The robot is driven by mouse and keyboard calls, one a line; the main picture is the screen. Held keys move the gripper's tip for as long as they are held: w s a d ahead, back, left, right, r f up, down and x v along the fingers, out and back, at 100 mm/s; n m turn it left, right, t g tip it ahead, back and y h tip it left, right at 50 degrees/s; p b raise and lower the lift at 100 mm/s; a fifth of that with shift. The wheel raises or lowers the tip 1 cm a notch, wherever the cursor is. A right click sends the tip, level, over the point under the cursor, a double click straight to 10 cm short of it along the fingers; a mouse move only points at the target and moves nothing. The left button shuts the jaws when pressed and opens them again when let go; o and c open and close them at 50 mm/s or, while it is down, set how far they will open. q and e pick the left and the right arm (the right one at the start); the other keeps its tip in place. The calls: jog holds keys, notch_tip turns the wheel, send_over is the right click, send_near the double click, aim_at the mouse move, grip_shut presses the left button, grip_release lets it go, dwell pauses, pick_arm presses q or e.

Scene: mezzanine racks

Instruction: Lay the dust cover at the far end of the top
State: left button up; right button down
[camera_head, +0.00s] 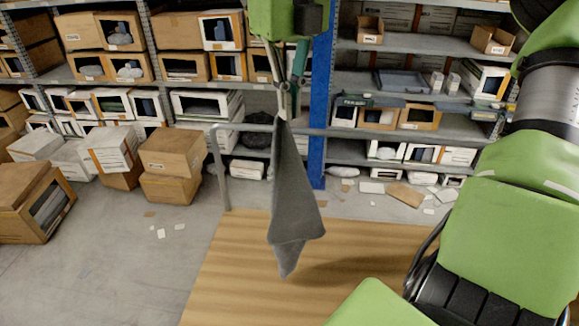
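The dust cover is a dark grey cloth (290,205) that hangs in narrow folds, its lower tip pointing down. My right gripper (283,112) comes down from the top of the head view and is shut on the cloth's upper end. The cloth hangs in front of a light wooden top (225,270) with plank grain, and a soft shadow falls on the wood to its right. I cannot tell whether the lower tip touches the wood. My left gripper is not in view.
Racks with boxes stand behind, with a blue upright (320,110) and a grey rail (218,175) beyond the wood. Cardboard boxes (172,155) stand on the floor at left. Scraps litter the floor. The visible wood is bare; my green arm covers the lower right.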

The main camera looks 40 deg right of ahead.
dwell(0.5)
jog(key=s+d+f+n, duration=0.3)
jog(key=s+d+n, duration=0.7)
jog(key=s+d, duration=1.1)
jog(key=w+a+f, duration=1.2)
jog(key=a+f, duration=0.1)
jog(key=f, duration=0.3)
jog(key=w+a+f, duration=1.3)
jog(key=a+f, duration=0.1)
jog(key=f, duration=0.3)
jog(key=w+a+f, duration=1.2)
jog(key=a+f, duration=0.1)
jog(key=f, duration=0.4)
jog(key=shift+w+a+f, duration=0.25)
jog(key=shift+a, duration=0.05)
jog(key=c, duration=1.9)
grip_release()
